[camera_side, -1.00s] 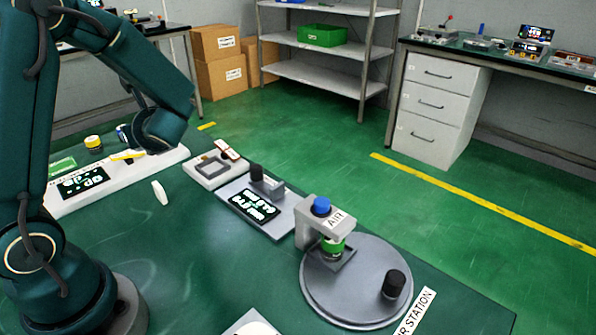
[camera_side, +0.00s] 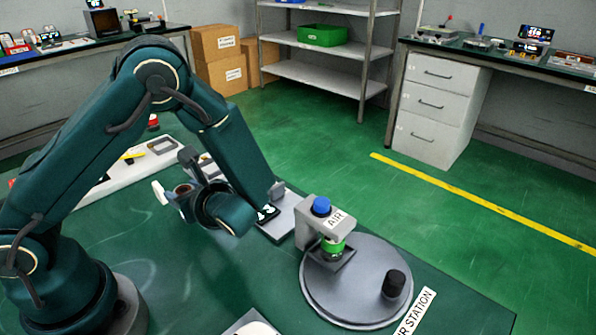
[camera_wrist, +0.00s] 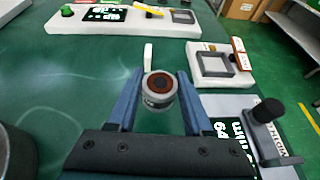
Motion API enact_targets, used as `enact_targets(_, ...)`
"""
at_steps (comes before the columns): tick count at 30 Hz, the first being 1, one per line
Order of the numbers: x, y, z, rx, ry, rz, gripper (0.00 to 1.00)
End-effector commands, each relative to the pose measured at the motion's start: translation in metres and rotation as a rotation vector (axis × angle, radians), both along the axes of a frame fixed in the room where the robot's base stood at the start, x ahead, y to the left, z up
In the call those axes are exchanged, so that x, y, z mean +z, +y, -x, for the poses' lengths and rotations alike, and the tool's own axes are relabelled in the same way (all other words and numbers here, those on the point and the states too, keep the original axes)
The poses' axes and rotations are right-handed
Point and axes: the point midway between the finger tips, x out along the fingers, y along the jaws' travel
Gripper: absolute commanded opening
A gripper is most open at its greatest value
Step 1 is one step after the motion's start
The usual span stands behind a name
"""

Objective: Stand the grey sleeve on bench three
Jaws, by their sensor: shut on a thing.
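In the side view my gripper (camera_side: 180,197) hangs over the left part of the green table, with the sleeve (camera_side: 184,188) partly hidden by the fingers and wrist. Whether the sleeve touches the table cannot be told. No label reading bench three can be made out.
A white pad with a grey square frame (camera_wrist: 213,62) and a grey plate with a display (camera_wrist: 228,128) and black knob lie to the right. A white strip (camera_wrist: 148,58) lies ahead. The round AIR station plate (camera_side: 340,303) stands at the front right. Open table lies left.

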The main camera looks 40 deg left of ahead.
Motion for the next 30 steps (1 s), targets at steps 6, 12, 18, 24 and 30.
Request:
enact_targets(6,-0.022,0.000,0.000,-0.002,0.005,-0.001,0.00)
enact_targets(12,-0.039,0.000,0.000,-0.001,0.002,0.001,0.00)
enact_targets(18,-0.040,0.000,0.000,0.000,-0.001,0.001,0.00)
enact_targets(24,-0.043,0.000,0.000,0.000,0.000,0.001,0.00)
enact_targets(30,-0.043,0.000,0.000,0.000,-0.001,0.001,0.81)
